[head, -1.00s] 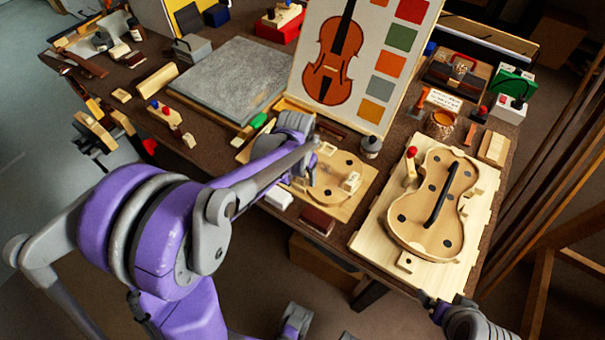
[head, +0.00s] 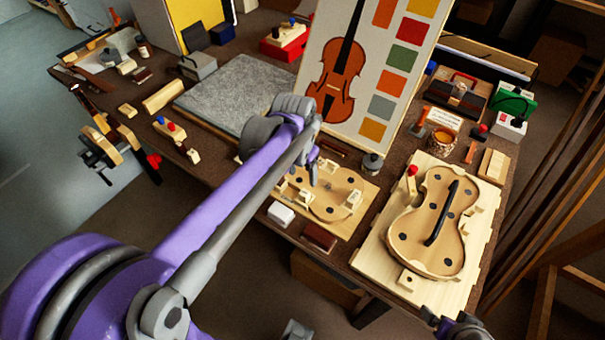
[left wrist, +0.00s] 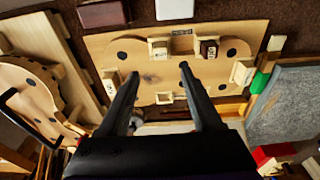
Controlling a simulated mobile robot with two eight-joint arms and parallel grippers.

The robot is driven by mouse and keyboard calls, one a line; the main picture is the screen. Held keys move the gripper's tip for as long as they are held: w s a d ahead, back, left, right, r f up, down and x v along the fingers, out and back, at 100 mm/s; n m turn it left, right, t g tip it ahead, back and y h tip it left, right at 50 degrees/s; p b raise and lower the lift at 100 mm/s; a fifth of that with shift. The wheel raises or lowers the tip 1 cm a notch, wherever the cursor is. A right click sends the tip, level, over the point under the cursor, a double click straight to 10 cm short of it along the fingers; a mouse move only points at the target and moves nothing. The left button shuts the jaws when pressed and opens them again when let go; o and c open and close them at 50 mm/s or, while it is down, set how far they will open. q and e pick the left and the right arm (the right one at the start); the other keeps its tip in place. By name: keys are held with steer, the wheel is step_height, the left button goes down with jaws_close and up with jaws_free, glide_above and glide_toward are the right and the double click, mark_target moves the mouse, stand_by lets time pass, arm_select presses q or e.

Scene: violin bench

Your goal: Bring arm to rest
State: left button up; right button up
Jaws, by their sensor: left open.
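My left gripper (head: 314,176) hangs over the smaller wooden board (head: 347,226) near the table's front edge. In the left wrist view its two dark fingers (left wrist: 160,72) are spread apart with nothing between them. Below them is the board (left wrist: 100,46) with a violin-shaped plate (left wrist: 150,68) and small blocks on it. The fingers appear above the plate; contact cannot be made out. My left arm reaches in from the lower left. The end of my right arm with its gripper (head: 432,318) shows at the bottom right, cut off, below the larger board's front corner.
A larger pale board (head: 375,250) carries a violin rib frame (head: 432,222) with a dark bar across. A violin chart (head: 375,60) stands behind the smaller board. A grey slab (head: 230,90) lies left of it. A white block (head: 281,214) and brown block (head: 319,236) sit at the front edge.

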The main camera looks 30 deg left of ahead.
stand_by(0.7)
arm_select(q)
steer(key=s+d+r+t+p, duration=0.1)
steer(key=s+d+t+p, duration=0.3)
steer(key=s, duration=1)
steer(key=d, duration=0.2)
steer(key=shift+d+r+n, duration=0.2)
steer(key=shift+d+n, duration=0.2)
steer(key=shift+s, duration=0.1)
